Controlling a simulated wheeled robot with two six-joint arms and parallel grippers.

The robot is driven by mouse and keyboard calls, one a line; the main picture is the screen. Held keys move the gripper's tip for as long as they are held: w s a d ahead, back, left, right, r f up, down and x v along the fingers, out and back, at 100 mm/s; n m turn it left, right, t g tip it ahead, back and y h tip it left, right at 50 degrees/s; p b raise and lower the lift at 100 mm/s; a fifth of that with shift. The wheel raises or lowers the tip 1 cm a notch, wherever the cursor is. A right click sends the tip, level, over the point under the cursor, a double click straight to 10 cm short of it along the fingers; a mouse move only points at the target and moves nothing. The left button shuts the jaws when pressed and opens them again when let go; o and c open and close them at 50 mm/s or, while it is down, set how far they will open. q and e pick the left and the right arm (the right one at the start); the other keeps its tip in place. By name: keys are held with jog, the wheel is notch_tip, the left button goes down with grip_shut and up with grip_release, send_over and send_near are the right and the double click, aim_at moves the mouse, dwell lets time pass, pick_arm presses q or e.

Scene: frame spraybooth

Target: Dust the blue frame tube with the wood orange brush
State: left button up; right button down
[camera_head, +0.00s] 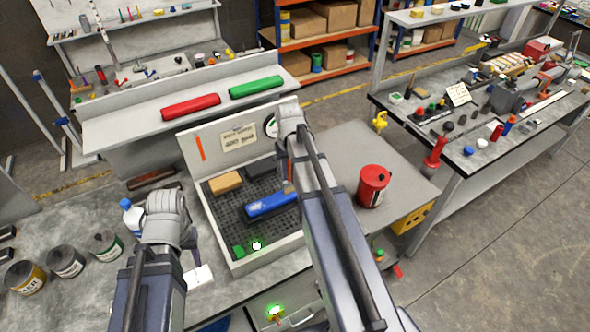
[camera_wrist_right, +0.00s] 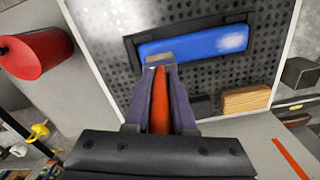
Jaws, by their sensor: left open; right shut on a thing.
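The blue frame tube (camera_head: 270,204) lies in a dark holder on the perforated floor of the booth tray. In the right wrist view the tube (camera_wrist_right: 185,45) has a whitish patch towards its right end. My right gripper (camera_wrist_right: 160,85) is shut on the orange brush (camera_wrist_right: 160,105), whose pale tip is at the tube's lower edge; I cannot tell if it touches. In the head view the brush (camera_head: 289,187) shows only partly beside my right arm. My left gripper (camera_head: 190,243) is open and empty, left of the booth tray, partly hidden by its wrist.
A tan block (camera_head: 226,182) and a dark block lie at the tray's back. A red can (camera_head: 373,186) stands right of the booth. Several paint cans (camera_head: 65,262) stand at left. Red (camera_head: 191,107) and green (camera_head: 256,87) tubes lie on the shelf behind.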

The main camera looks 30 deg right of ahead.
jog(key=shift+a, duration=0.55)
jog(key=shift+a, duration=0.1)
jog(key=shift+a, duration=1.6)
jog(key=a, duration=0.3)
jog(key=shift+s+a+r, duration=0.1)
jog(key=shift+a, duration=0.15)
jog(key=shift+a, duration=0.1)
jog(key=shift+a, duration=1.6)
